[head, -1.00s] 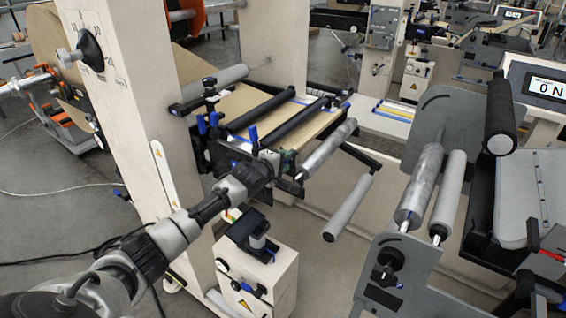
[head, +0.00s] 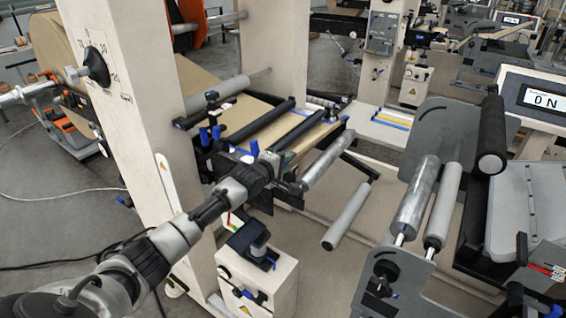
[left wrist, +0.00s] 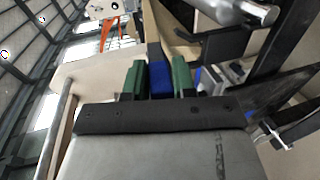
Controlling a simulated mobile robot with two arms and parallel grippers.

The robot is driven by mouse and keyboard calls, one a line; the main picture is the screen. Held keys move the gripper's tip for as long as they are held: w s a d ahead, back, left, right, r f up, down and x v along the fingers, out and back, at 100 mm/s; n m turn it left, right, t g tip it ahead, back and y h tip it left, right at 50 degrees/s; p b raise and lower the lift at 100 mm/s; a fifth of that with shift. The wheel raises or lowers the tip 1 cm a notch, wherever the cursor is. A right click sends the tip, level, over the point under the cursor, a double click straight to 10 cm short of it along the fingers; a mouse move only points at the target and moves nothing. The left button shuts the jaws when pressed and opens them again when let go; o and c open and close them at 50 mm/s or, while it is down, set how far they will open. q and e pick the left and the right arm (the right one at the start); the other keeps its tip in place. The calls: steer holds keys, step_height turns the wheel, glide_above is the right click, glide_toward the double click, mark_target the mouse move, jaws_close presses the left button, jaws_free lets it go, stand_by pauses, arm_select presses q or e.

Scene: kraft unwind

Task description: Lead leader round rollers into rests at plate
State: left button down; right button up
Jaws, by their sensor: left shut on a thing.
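The brown kraft web (head: 250,113) lies over the splice plate area, between dark bars (head: 258,120). My left gripper (head: 285,160) is at the near front corner of this plate, beside the near end of a metal roller (head: 328,160). In the left wrist view my left gripper (left wrist: 158,80) has its green fingers shut on a blue piece (left wrist: 162,82) with a dark strip above it. What the blue piece belongs to is unclear. A grey roller (head: 347,217) hangs lower right. The leader's end and the rests are not clearly visible. My right gripper is not in view.
A cream post (head: 120,130) stands close beside my left arm. A cream box with a black clamp (head: 257,285) stands below it. On the right are two more rollers (head: 415,200) and (head: 444,205), a black roller (head: 492,135) and grey side plates (head: 400,275). Floor shows between.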

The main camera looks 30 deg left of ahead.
arm_select(q)
steer(key=shift+f, duration=0.4)
steer(key=shift+b, duration=0.5)
steer(key=shift+r+t+b, duration=0.1)
steer(key=shift+t+b, duration=0.4)
steer(key=shift+r, duration=0.1)
